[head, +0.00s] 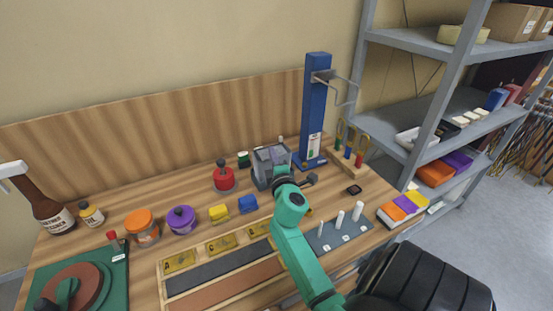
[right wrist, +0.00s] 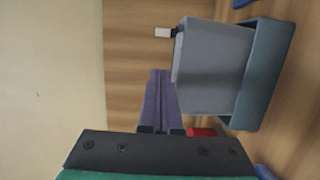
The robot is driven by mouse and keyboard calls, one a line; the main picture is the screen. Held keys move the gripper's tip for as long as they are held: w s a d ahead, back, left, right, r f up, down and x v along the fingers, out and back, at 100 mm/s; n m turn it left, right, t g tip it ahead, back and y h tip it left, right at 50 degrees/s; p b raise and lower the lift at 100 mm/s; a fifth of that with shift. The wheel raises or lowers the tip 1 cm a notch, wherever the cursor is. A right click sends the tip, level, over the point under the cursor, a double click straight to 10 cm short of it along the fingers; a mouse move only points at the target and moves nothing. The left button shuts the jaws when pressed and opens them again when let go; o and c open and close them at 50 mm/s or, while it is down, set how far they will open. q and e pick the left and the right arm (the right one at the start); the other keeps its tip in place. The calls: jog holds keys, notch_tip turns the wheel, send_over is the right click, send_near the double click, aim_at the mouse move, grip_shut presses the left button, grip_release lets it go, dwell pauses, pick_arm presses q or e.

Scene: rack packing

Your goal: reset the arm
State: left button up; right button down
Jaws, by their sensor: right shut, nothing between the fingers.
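My right arm (head: 300,250) is green and reaches up from the bottom middle of the head view to the back of the bench. Its end is beside a grey open-topped box (head: 262,180), and the fingers are hard to make out there. In the right wrist view my right gripper (right wrist: 160,76) has its two purple fingers together, with nothing between them. A grey box with a teal rim (right wrist: 215,70) is just right of the fingers in that view. A small red thing (right wrist: 202,132) shows near the finger base. My left gripper is not in view.
A blue post (head: 317,110) with a metal bracket stands behind the arm. Jars, a red knobbed pot (head: 224,178) and yellow and blue blocks lie left. A wooden tray (head: 165,300) is in front; white pegs (head: 339,220) stand right. Grey shelves (head: 440,110) rise at the right.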

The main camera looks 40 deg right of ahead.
jog(key=b+v, duration=0.1)
jog(key=v, duration=0.5)
jog(key=shift+w, duration=0.1)
